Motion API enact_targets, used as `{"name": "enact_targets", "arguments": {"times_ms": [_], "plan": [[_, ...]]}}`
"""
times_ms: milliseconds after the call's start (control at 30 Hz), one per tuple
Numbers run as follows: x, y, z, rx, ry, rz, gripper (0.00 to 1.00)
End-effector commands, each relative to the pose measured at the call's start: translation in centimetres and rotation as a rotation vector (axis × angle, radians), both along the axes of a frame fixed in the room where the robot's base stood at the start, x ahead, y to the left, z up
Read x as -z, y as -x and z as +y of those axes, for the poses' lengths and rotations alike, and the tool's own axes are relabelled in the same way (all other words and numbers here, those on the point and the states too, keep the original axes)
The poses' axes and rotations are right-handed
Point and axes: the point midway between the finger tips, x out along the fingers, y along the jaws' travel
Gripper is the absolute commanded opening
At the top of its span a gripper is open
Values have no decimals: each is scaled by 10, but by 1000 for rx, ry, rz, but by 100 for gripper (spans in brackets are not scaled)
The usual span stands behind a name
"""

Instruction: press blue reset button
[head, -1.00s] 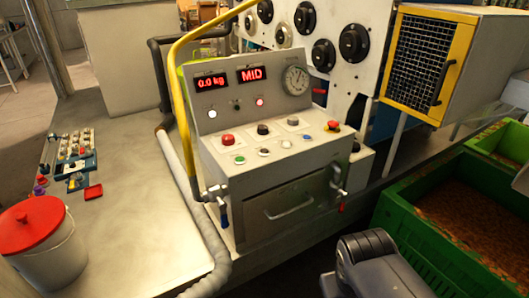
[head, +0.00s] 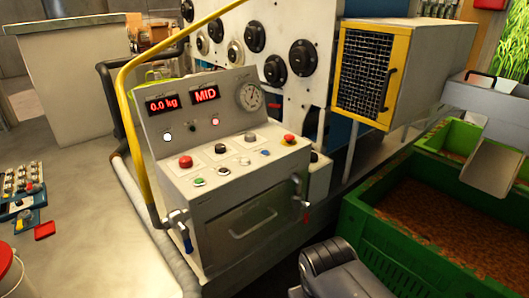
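The small blue button (head: 266,153) sits at the right end of the front row on the sloped top of a grey control box (head: 180,120). Behind are a red (head: 186,161), a black (head: 221,148) and a grey knob (head: 250,136), with a red mushroom button (head: 290,138) at the right. My gripper is not in view. A dark rounded part at the bottom, apart from the box, looks like my arm.
A yellow bent bar (head: 127,120) rises along the box's left side. Two levers (head: 178,218) (head: 301,190) and a drawer handle (head: 254,226) stick out in front. Green crates (head: 400,255) stand at the right, below a yellow-framed mesh box (head: 365,75).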

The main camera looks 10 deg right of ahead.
Motion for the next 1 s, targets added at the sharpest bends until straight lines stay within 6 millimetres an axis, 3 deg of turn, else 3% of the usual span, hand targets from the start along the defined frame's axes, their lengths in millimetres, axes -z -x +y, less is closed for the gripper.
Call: {"name": "enact_targets", "arguments": {"times_ms": [633, 1000], "plan": [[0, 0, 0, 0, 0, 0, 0], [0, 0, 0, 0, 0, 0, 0]]}}
